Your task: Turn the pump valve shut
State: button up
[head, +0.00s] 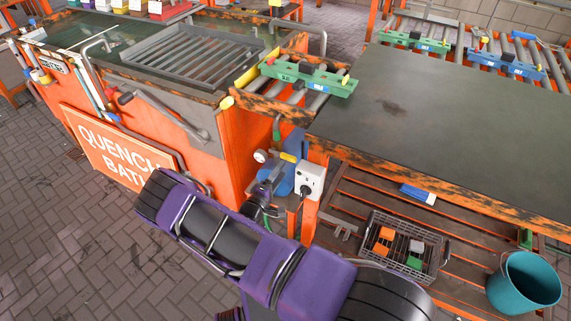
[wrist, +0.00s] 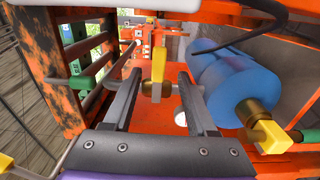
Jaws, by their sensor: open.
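The pump (wrist: 218,78) is a blue cylinder at the right in the wrist view, with brass fittings. In the head view the blue pump (head: 284,181) is low beside the orange bath frame, partly hidden. A yellow valve lever (wrist: 158,64) stands upright in the wrist view above a brass body (wrist: 156,90). What looks like the same yellow lever (head: 289,157) shows beside a gauge in the head view. My gripper (wrist: 157,75) is open, its dark fingers on either side of the lever, with gaps visible. Contact cannot be told. My arm mostly hides it in the head view.
A white socket box (head: 310,180) is right of the pump. The bench (head: 430,110) has a low shelf with a wire basket (head: 390,262) and a teal bucket (head: 524,284). A second yellow-ended fitting (wrist: 270,136) and orange frame posts (wrist: 58,60) crowd my fingers.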

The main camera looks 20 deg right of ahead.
jog(key=v, duration=1.2)
jog(key=shift+s+a+p, duration=0.15)
jog(key=shift+p, duration=0.2)
jog(key=shift+r, duration=0.15)
